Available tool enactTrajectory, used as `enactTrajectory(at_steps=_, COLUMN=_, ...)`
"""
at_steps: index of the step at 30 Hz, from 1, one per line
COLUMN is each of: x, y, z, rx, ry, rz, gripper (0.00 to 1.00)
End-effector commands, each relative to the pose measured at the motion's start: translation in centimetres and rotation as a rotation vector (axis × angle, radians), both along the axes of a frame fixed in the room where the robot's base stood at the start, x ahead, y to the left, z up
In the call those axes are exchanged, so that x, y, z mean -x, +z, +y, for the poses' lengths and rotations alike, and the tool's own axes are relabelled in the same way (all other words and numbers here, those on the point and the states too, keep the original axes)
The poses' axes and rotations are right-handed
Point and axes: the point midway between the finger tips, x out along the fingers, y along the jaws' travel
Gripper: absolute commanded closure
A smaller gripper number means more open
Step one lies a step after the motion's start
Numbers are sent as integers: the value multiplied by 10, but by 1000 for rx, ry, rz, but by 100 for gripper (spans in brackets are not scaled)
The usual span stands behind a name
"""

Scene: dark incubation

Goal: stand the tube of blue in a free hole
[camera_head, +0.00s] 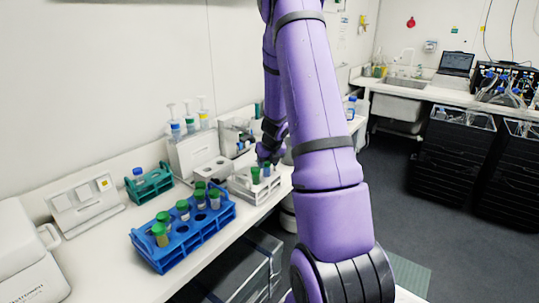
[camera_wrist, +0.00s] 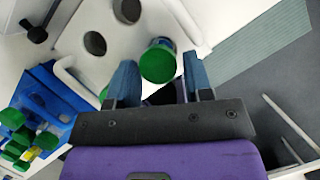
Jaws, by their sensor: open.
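A green-capped tube (camera_wrist: 160,62) stands in the white rack (camera_wrist: 70,30), between the tips of my open gripper (camera_wrist: 161,75) in the wrist view. A little blue shows beside its cap, but its contents are mostly hidden. A green-capped tube (camera_head: 255,174) shows at the rack's front.
A blue rack (camera_head: 185,250) with several green-capped tubes and some empty holes stands nearer on the bench. A teal rack (camera_head: 152,186) holds a blue-capped tube (camera_head: 138,175). A pipette stand (camera_head: 197,150) is behind. The bench edge is close to the white rack.

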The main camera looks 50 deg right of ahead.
Motion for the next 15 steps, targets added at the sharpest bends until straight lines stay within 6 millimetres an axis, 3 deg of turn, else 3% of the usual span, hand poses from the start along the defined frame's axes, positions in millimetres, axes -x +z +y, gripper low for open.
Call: enactTrajectory(at_steps=15, x=24, y=70, z=13, rx=3, ry=4, rz=-2, gripper=54)
